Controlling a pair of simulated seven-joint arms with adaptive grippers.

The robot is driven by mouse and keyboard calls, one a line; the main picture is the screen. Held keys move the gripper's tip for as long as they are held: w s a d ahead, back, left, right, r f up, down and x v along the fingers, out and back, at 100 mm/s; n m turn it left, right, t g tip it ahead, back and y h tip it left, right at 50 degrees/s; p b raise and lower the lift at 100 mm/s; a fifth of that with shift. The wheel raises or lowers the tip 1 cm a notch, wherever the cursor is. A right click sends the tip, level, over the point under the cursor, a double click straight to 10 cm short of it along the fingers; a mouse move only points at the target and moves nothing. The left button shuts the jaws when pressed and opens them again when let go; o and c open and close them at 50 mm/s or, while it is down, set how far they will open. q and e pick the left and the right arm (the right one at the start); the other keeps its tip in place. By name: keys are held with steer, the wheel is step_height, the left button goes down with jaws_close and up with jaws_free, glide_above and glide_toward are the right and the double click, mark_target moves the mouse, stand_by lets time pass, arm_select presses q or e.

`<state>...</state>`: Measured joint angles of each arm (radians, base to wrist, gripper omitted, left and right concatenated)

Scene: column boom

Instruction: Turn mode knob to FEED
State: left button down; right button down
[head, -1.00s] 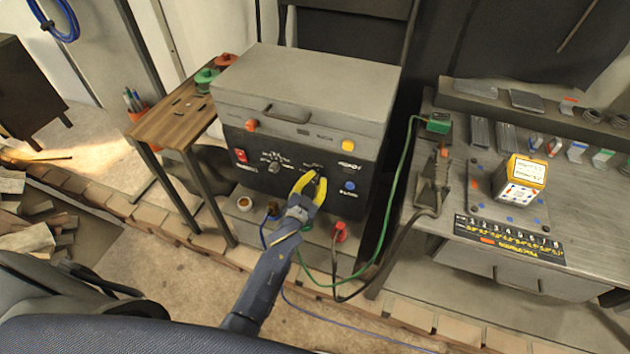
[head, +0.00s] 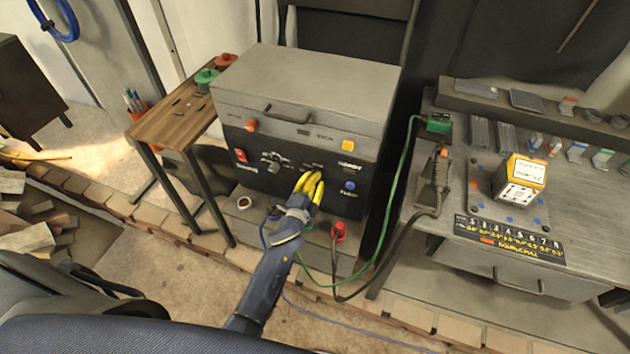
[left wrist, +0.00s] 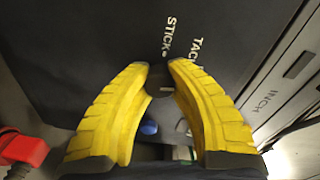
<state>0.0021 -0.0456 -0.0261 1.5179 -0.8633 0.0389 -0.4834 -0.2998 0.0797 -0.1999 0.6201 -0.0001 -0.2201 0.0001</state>
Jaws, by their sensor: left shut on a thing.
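The grey machine (head: 305,85) has a black front panel (head: 225,150) with knobs, buttons and lamps. My left gripper (head: 309,180) has yellow fingers and is shut on a knob at the panel's lower right part, which the fingers hide in the head view. In the left wrist view, my left gripper (left wrist: 160,72) has its fingertips on both sides of the dark knob (left wrist: 163,80), touching it. White labels STICK (left wrist: 170,37) and TACK (left wrist: 196,48) are on the panel beyond the fingertips. No FEED label is readable. My right gripper is not in view.
Another knob (head: 270,167) and a red switch (head: 240,156) are left on the panel. A blue button (head: 349,186) is close right of the gripper. A red plug (head: 339,231) and green cable (head: 386,240) are below. A workbench (head: 580,215) stands at the right.

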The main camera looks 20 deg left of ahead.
arm_select(q)
steer(key=shift+m, duration=0.6)
steer(key=shift+a+m, duration=0.1)
steer(key=shift+m, duration=0.2)
steer(key=c, duration=1.1)
jaws_free()
steer(key=shift+o, duration=0.2)
steer(key=shift+s, duration=0.15)
steer(key=s, duration=1.1)
steer(key=shift+s+a+r, duration=0.15)
steer(key=shift+s+a, duration=0.1)
steer(key=shift+s, duration=0.15)
